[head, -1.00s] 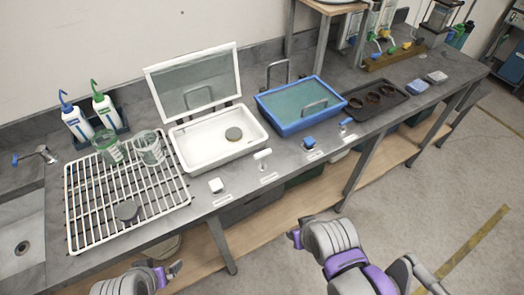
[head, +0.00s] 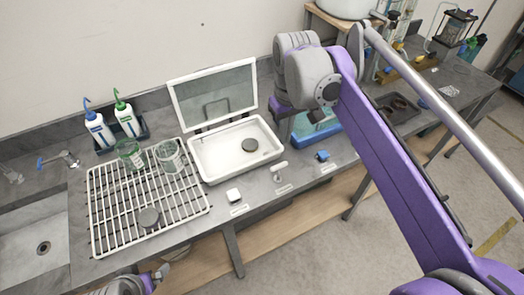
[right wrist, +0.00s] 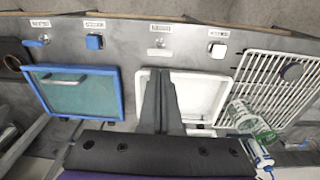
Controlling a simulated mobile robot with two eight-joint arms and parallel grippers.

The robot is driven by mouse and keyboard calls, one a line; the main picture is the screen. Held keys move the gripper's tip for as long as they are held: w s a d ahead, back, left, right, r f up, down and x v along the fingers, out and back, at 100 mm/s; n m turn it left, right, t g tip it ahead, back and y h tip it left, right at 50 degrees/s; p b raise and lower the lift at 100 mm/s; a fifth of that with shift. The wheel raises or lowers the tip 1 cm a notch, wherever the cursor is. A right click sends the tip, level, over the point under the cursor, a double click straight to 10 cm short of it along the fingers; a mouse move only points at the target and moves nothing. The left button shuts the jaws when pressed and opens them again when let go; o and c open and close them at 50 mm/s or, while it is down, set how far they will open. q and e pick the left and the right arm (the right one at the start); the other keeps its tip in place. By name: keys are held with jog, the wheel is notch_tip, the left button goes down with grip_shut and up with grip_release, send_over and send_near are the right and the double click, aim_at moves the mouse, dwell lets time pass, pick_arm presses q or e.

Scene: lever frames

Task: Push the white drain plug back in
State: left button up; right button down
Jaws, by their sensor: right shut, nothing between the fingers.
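Two small white fittings stand along the bench's front edge: a square white knob (head: 233,196) and a white T-shaped handle (head: 280,169). I cannot tell which is the drain plug; their labels are too small to read. In the right wrist view the square knob (right wrist: 218,51) and the T-handle (right wrist: 158,50) lie beyond my fingers. My right gripper (head: 281,108) is shut and empty, above the bench between the white basin (head: 205,170) and the blue tank. Its fingers (right wrist: 160,78) cover part of the basin in the wrist view. My left gripper (head: 160,273) is at the bottom edge, below the bench front.
The blue tank (right wrist: 112,110) and its blue knob (head: 322,156) are beside the basin. The basin's framed lid (head: 215,92) stands open. A white rack (head: 110,215) with beakers is at left. Wash bottles (head: 97,128) stand behind it. The bench front strip is mostly clear.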

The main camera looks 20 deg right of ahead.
aim_at(279, 166)
pick_arm(q)
jog(key=shift+s+a+f, duration=0.2)
jog(key=shift+s+a, duration=0.05)
jog(key=shift+a, duration=0.1)
pick_arm(e)
jog(key=shift+g, duration=0.3)
jog(key=f, duration=0.4)
jog(key=w+f, duration=0.1)
jog(key=f, duration=0.6)
jog(key=shift+w+f, duration=0.4)
pick_arm(q)
jog(key=shift+b, duration=0.3)
pick_arm(e)
notch_tip(279, 166, down, 4)
jog(key=shift+r+b, duration=0.25)
jog(key=shift+b, duration=0.65)
jog(key=shift+s+a+r, duration=0.1)
jog(key=shift+s, duration=0.2)
pick_arm(q)
jog(key=shift+s+f, duration=0.2)
jog(key=shift+f, duration=0.4)
jog(key=shift+s+f, duration=0.2)
jog(key=shift+f, duration=0.35)
pick_arm(e)
jog(key=shift+w, duration=0.1)
